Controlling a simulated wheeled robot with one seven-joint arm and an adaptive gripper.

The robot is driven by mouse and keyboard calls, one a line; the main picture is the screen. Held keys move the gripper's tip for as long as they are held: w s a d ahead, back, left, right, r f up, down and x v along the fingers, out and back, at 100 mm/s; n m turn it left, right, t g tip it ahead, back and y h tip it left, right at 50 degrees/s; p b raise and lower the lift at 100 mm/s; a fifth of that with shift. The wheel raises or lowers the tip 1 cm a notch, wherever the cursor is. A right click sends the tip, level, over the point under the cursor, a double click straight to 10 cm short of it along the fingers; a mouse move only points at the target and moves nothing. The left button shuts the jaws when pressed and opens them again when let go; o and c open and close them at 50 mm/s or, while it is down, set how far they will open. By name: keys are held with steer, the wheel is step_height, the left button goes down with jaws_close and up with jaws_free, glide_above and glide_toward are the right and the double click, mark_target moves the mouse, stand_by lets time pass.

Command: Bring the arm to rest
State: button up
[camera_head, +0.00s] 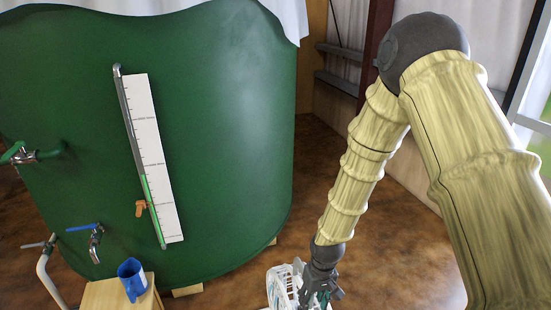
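My arm hangs down on the right side of the head view, with its bend at the top. My gripper (318,292) is at its lower end, near the bottom edge of the picture. It is dark and small here, and its fingertips are hard to make out, so I cannot tell whether it is open or holds something. It overlaps a white openwork basket or rack (283,285) in the picture; I cannot tell whether they touch.
A large green tank (230,120) with a white gauge scale (155,160) fills the left. Taps (95,240) stick out from it. A blue mug (132,278) stands on a small wooden stand (100,295). Brown floor (320,135) lies open behind the arm.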

steer(key=s+d+f+m, duration=0.1)
steer(key=s+d+f, duration=0.3)
steer(key=s, duration=0.6)
steer(key=s+d+f+m, duration=0.1)
steer(key=s+d+f, duration=0.2)
steer(key=s+f, duration=0.3)
steer(key=s+d+f+m+h, duration=0.1)
steer(key=s+d+f, duration=0.3)
steer(key=s, duration=1.1)
steer(key=shift+d+f+m, duration=0.3)
steer(key=shift+d+f, duration=0.05)
steer(key=shift+f, duration=0.05)
steer(key=shift+c, duration=0.6)
steer(key=shift+s, duration=0.15)
